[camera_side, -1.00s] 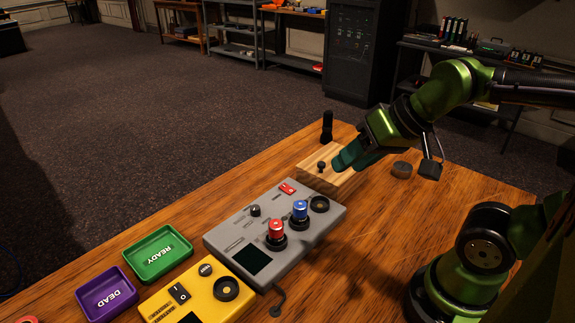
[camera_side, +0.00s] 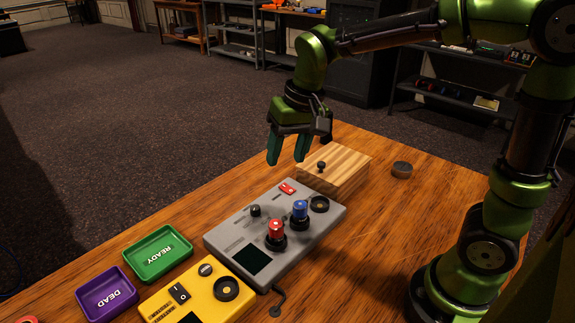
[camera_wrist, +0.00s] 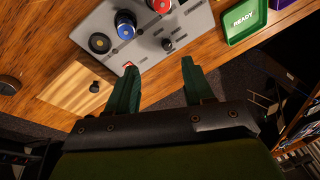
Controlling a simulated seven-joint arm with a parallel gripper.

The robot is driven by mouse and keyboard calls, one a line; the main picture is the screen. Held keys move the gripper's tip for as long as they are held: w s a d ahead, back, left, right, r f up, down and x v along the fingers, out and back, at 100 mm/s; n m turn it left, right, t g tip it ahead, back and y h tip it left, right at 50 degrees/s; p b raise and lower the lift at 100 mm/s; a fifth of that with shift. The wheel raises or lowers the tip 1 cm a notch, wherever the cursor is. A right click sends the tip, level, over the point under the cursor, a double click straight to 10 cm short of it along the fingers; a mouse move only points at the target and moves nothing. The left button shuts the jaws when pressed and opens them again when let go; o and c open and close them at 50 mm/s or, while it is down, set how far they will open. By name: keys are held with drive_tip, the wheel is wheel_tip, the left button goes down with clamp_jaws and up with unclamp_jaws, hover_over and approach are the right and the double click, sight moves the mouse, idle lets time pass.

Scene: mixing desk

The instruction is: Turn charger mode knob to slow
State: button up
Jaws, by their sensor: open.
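The grey charger box (camera_side: 225,238) lies on the wooden table. It carries a small black knob (camera_side: 255,211) on its upper face, which is probably the mode knob; its setting is too small to read. The knob also shows in the wrist view (camera_wrist: 167,45). A red battery (camera_side: 276,229) and a blue battery (camera_side: 300,209) stand upright on the box, near a red switch (camera_side: 287,188). My gripper (camera_side: 287,163) points down above the table's far edge, beyond the box, with its green fingers apart and empty. In the wrist view my gripper (camera_wrist: 158,75) is below the knob.
A wooden box (camera_side: 345,168) with a black knob stands beside the charger, and a dark round piece (camera_side: 402,169) lies right of it. A yellow tester (camera_side: 205,296), a green READY tray (camera_side: 158,254) and a purple DEAD tray (camera_side: 107,293) are at the near left.

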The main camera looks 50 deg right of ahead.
sight(255, 208)
drive_tip(key=w+a+f+m+g+h, duration=0.25)
drive_tip(key=w+m, duration=0.25)
drive_tip(key=w, duration=0.5)
drive_tip(key=shift+g+y, duration=0.25)
drive_tip(key=shift+y, duration=0.2)
drive_tip(key=f, duration=1)
drive_tip(key=d+f, duration=0.1)
drive_tip(key=f, duration=0.4)
drive_tip(key=shift+s+f, duration=0.3)
clamp_jaws()
